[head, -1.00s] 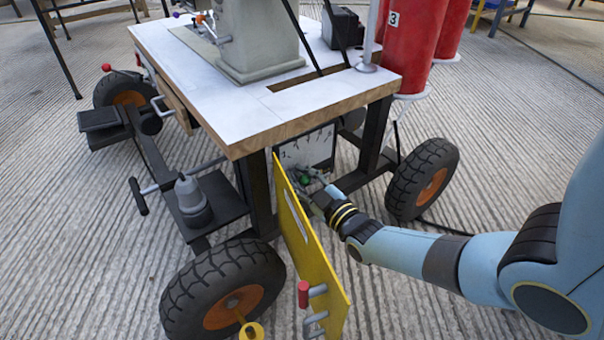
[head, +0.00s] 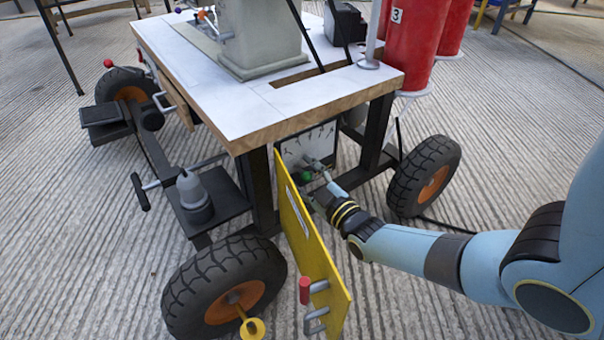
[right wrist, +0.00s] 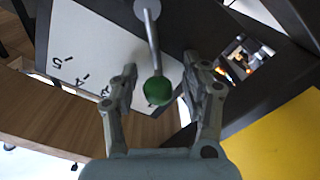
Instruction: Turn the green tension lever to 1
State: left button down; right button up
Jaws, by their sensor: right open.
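The green tension lever shows in the right wrist view as a grey rod running from a round hub to a green ball knob (right wrist: 158,91). The knob (head: 307,176) also shows small in the head view, in front of the white dial plate (head: 308,146) under the table. In the right wrist view the plate (right wrist: 95,45) bears a 5 and a 4; further marks are partly hidden by a finger. My right gripper (right wrist: 160,66) is open, one finger on each side of the lever, with gaps visible. It reaches the dial in the head view (head: 312,180). My left gripper is not in view.
The open yellow panel (head: 315,262) stands close beside my right gripper. The table's wooden edge (head: 300,122) overhangs the dial, and a dark leg (head: 376,135) stands right of it. A wheel (head: 425,176) sits near my forearm.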

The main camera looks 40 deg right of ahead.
jog(key=s, duration=1.2)
jog(key=shift+a, duration=0.4)
